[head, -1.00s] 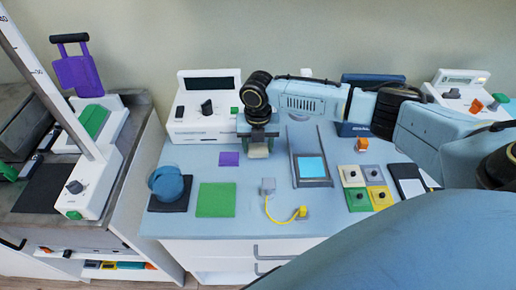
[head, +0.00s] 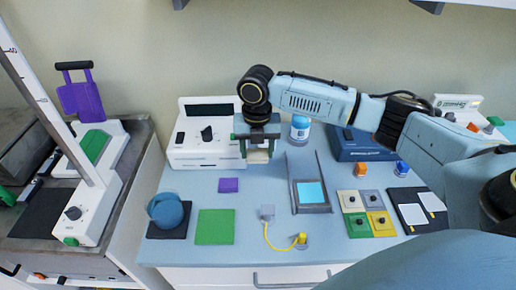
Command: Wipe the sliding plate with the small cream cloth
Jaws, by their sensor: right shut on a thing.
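My right gripper (head: 258,152) is shut on the small cream cloth (head: 259,157), which shows as a pale block between and below its fingers. It hangs at the back of the blue table, just right of the white console; its exact height is hard to tell. Cloth and plate are apart. My left gripper is not in view.
A white console (head: 207,155) stands at the back left, and a blue-white bottle (head: 300,129) stands behind the rails. A purple square (head: 229,185), green square (head: 216,226), blue ball-like object (head: 166,210) and yellow cord (head: 278,245) lie left of the frame. Coloured button tiles (head: 377,223) lie right.

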